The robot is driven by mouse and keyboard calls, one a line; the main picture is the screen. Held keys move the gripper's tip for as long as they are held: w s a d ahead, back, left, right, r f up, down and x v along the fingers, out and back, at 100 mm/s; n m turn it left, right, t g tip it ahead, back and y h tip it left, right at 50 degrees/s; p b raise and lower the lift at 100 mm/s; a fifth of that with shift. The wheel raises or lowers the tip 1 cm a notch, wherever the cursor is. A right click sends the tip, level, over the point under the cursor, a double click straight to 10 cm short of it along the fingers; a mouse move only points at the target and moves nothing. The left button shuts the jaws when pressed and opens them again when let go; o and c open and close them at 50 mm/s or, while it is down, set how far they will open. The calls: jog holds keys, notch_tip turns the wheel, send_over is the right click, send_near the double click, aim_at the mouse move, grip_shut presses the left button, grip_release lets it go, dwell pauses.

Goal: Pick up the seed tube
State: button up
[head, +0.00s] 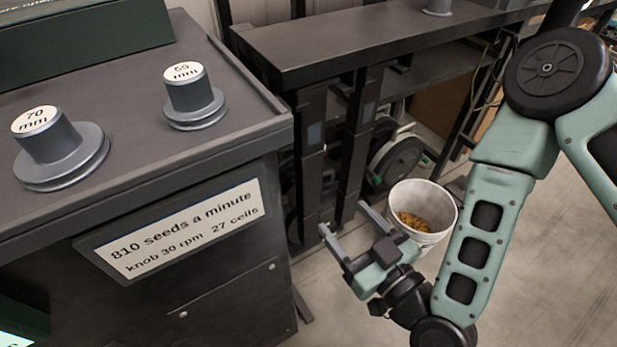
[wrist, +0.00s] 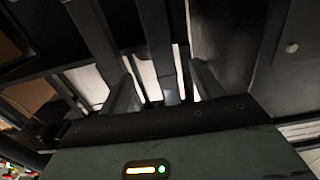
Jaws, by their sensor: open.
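I cannot make out a thing that is surely the seed tube in either view. Two dark upright posts (head: 312,150) stand under the front end of the dark bench, and I cannot tell whether the tube is among them. My gripper (head: 345,219) is open, its fingers apart, low in front of these posts and left of the white bucket. In the wrist view my gripper (wrist: 162,78) shows two fingers with dark uprights and pale gaps beyond them. Nothing is seen held between the fingers.
A dark cabinet (head: 225,262) with a sign "810 seeds a minute" stands at left. Grey stepped pieces, one marked 70 mm (head: 58,150), sit on it. A white bucket (head: 435,200) of yellowish grains is behind my gripper. Open floor (head: 560,270) lies at right.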

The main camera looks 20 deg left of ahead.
aim_at(313, 182)
jog(key=p+x, duration=0.2)
jog(key=x, duration=0.4)
jog(key=shift+w+a, duration=0.2)
jog(key=shift+w, duration=0.05)
jog(key=shift+b+x, duration=0.5)
jog(key=shift+x, duration=2.65)
jog(key=c, duration=1.2)
